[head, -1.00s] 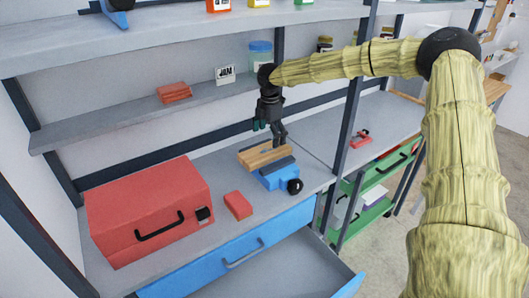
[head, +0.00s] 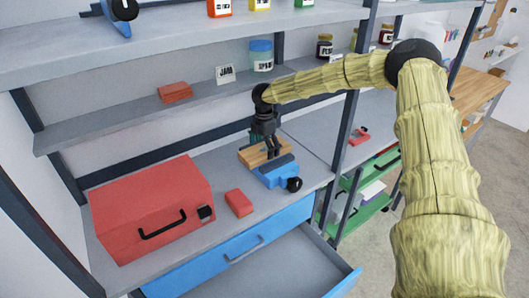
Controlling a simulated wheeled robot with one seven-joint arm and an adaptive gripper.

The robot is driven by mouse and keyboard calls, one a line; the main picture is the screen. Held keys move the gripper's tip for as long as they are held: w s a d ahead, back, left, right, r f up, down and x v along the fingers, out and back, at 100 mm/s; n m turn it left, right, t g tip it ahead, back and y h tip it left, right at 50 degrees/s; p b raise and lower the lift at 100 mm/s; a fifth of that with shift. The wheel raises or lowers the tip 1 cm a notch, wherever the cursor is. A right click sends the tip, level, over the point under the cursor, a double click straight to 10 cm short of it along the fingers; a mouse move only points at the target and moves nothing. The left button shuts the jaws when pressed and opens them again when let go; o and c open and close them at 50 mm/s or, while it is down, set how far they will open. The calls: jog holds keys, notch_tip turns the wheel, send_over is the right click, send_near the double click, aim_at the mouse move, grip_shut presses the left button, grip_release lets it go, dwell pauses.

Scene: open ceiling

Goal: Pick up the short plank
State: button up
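The short plank (head: 251,158) is a light wooden piece. It lies at the blue vise (head: 273,175) on the grey workbench, along the vise's back side. My gripper (head: 269,153) points down over the plank, with its dark fingertips at or just above the wood. The fingers cover part of the plank. They are too small and dark to tell whether they are open or shut, or touching the wood.
A red toolbox (head: 150,208) and a small red block (head: 239,203) stand left of the vise. A blue drawer (head: 235,250) hangs open below. A shelf (head: 130,118) with a red brick-like stack (head: 175,92) and jars runs above the bench.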

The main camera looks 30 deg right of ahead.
jog(key=shift+s+d+r, duration=0.15)
jog(key=shift+s+r, duration=0.2)
jog(key=shift+s, duration=0.05)
jog(key=c, duration=1)
jog(key=shift+w, duration=0.15)
jog(key=shift+r, duration=0.1)
